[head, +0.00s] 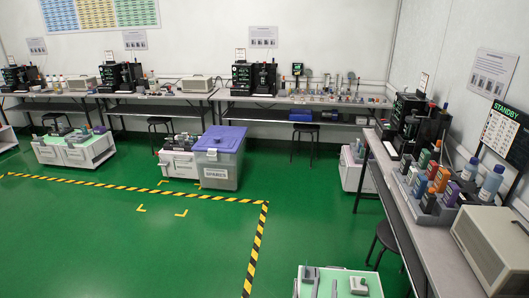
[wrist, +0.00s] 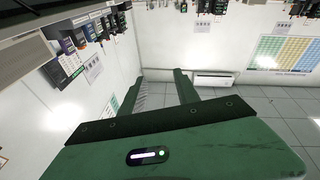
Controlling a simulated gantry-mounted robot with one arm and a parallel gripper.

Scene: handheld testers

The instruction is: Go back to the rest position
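My gripper (wrist: 162,78) shows in the wrist view as a green body with two dark green fingers. The fingers are apart, with nothing between them. It is in free air, and the room appears upside down behind it. My gripper is not in the head view. Handheld testers in orange, green, purple and grey (head: 441,179) stand in a rack on the right bench (head: 408,215) in the head view.
A beige box (head: 492,245) sits at the right bench's near end. A grey bin with a purple lid (head: 218,160) marked SPARES stands on the green floor. White carts (head: 75,150) and stools (head: 303,138) stand by the benches. Open floor lies in the middle.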

